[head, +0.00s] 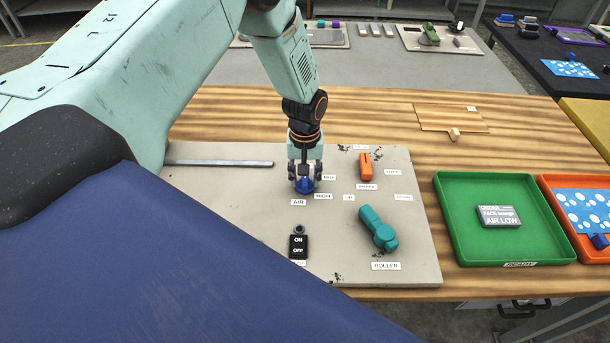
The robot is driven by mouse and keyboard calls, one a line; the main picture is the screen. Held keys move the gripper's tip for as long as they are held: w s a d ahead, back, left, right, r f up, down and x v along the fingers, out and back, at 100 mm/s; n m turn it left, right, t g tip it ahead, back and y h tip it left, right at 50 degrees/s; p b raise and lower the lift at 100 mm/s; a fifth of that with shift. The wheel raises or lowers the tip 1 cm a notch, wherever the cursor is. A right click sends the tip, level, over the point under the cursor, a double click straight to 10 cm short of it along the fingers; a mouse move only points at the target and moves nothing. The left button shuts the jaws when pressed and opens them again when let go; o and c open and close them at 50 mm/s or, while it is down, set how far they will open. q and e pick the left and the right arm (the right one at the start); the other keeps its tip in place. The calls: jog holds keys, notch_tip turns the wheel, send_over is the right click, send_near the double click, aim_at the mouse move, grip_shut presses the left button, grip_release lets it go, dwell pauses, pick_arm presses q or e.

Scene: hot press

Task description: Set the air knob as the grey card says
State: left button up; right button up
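The blue air knob (304,187) sits on the pale panel (220,220), above a label reading AIR (298,202). A label reading HIGH (322,196) is to its right; another small label (328,177) is too small to read surely. My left gripper (305,176) points down over the knob, its fingers around the knob's sides. Whether they press on it cannot be told, and the knob's pointing direction is mostly hidden. The grey card (498,216) lies in the green tray (447,218) and reads AIR LOW, with a line above about FACE orange. My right gripper is out of view.
On the panel are an orange knob (365,167), a teal lever (378,229) labelled ROLLER, a black ON/OFF switch (298,246) and a grey bar (220,163). An orange tray (547,190) with a blue dotted sheet stands right of the green tray.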

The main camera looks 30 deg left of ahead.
aim_at(305, 180)
pick_arm(q)
jog(key=shift+r, duration=0.1)
notch_tip(305, 180, up, 12)
dwell(0.5)
dwell(0.5)
